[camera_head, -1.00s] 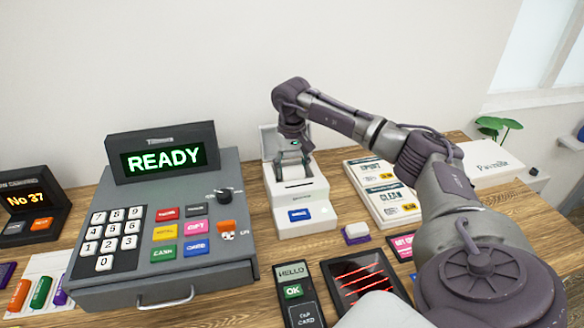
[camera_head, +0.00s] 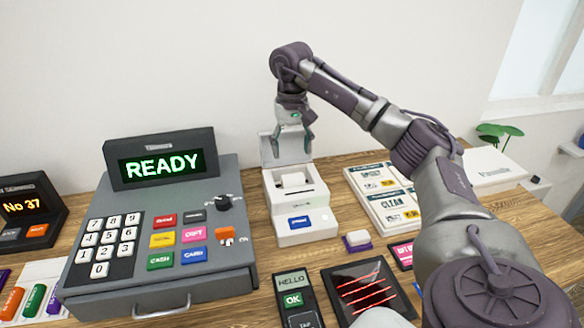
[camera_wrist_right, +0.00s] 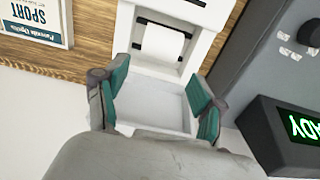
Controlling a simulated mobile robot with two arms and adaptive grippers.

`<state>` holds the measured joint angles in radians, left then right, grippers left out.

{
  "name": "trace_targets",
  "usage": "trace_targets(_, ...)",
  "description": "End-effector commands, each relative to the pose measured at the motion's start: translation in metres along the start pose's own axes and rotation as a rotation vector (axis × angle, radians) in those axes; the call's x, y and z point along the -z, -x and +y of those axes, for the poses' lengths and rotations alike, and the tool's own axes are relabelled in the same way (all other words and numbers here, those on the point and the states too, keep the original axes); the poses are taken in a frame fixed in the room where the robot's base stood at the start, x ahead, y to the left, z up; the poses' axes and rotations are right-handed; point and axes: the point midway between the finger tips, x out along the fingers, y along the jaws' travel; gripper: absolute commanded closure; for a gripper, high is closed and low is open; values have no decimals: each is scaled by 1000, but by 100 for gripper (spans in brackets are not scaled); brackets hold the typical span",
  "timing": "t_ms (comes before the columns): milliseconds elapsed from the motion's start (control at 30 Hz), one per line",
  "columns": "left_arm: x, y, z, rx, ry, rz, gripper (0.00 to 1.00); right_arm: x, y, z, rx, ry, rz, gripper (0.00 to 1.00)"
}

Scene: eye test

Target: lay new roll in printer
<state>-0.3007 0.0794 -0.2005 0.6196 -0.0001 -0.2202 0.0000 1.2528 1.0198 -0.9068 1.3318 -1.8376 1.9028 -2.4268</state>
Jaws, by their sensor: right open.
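The white receipt printer (camera_head: 306,220) stands on the counter with its lid (camera_head: 269,150) open at the back. A white paper roll (camera_head: 293,181) sits in the printer's bay; in the right wrist view the roll (camera_wrist_right: 164,44) lies in the dark-edged opening. My right gripper (camera_head: 293,150) is open and empty above the printer, clear of the roll and in front of the raised lid. In the right wrist view my right gripper (camera_wrist_right: 160,85) shows its teal finger pads spread, with the pale lid between them. My left gripper is not in view.
A grey cash register (camera_head: 165,240) reading READY stands to the left of the printer. A card terminal (camera_head: 297,298), a scanner plate (camera_head: 362,290) and a small purple-and-white block (camera_head: 356,240) lie in front. Printed cards (camera_head: 385,195) lie to the right.

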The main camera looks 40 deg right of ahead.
Motion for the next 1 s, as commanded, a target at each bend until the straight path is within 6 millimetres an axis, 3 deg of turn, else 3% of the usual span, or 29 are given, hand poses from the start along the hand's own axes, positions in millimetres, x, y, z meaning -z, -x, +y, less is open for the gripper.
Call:
trace_targets(233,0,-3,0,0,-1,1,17,0,30,0,1,0,1,31)
trace_targets(833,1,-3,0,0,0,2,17,0,33,0,0,0,0,31)
trace_targets(933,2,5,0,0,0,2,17,0,41,0,0,0,0,31)
trace_targets(1000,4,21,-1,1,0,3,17,0,58,0,0,0,1,31)
